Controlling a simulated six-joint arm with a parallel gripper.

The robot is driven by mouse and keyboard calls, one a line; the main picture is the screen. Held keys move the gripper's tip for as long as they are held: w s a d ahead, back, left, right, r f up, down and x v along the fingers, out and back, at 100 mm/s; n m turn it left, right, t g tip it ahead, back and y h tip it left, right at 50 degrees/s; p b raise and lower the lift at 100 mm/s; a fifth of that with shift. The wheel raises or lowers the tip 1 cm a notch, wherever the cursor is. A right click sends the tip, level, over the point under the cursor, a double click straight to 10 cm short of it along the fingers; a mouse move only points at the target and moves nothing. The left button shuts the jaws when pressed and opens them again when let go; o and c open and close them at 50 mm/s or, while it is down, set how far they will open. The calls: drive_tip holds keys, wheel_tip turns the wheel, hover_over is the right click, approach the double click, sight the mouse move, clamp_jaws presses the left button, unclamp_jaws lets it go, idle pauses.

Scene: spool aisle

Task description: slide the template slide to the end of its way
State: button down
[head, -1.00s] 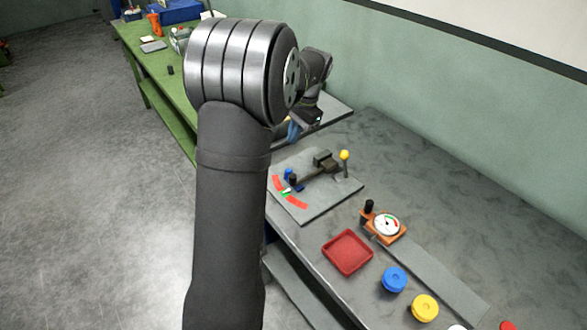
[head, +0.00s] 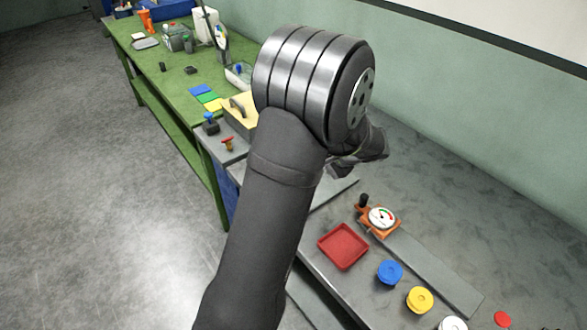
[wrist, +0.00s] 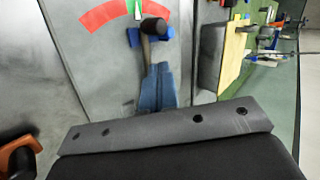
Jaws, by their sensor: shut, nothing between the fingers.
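An orange carriage (head: 377,232) with a black knob and a round dial sits at the far end of a grey rail (head: 440,275) on the grey bench; I take it for the template slide. Part of an orange body (wrist: 34,143) shows at the lower left in the wrist view. My gripper (head: 343,170) is beyond the arm, up and left of the carriage and apart from it; its tips are hidden in the head view.
A red tray (head: 343,246), a blue disc (head: 390,272) and a yellow disc (head: 420,299) lie near the rail. A dark knob (wrist: 154,25) stands by the scale in the wrist view. A green bench (head: 150,75) with clutter is at the back left.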

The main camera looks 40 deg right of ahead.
drive_tip(key=x, duration=1)
drive_tip(key=w, duration=0.6)
drive_tip(key=shift+w+r, duration=0.1)
drive_tip(key=shift+w, duration=0.25)
drive_tip(key=v, duration=1)
drive_tip(key=shift+s, duration=0.15)
